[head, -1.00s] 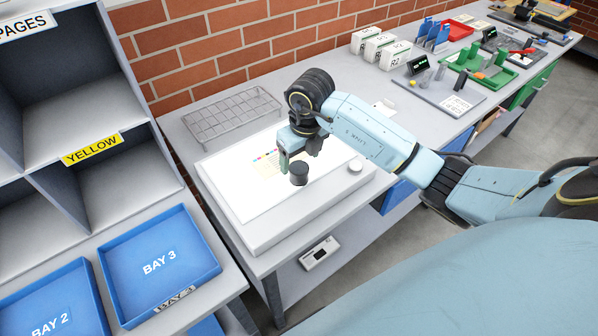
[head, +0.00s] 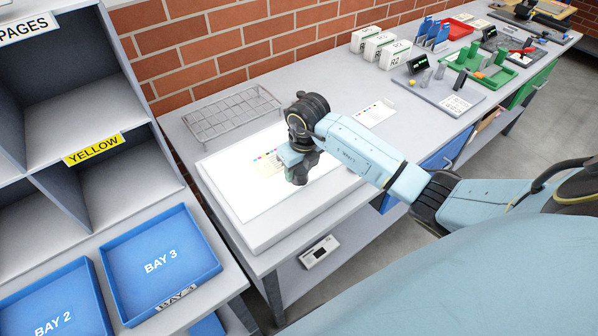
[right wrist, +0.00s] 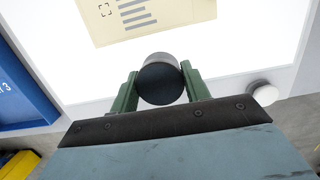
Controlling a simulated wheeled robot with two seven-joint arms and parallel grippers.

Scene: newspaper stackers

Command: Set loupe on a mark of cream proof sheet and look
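The loupe (right wrist: 160,82) is a short dark cylinder. In the right wrist view it fills the gap between the green fingers of my right gripper (right wrist: 161,88), which touch both its sides. In the head view my right gripper (head: 298,173) is low over the front of the lit white panel and mostly hides the loupe. The cream proof sheet (head: 267,168) lies on the panel just left of the gripper, with coloured patches along its far edge. The right wrist view shows its printed lines and a corner-bracket mark (right wrist: 105,10) beyond the loupe. My left gripper is not in view.
The light box (head: 262,240) stands on a grey bench. A wire rack (head: 232,113) is behind it, and a white card with coloured dots (head: 375,113) is to its right. Blue trays (head: 160,262) and shelves are at left.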

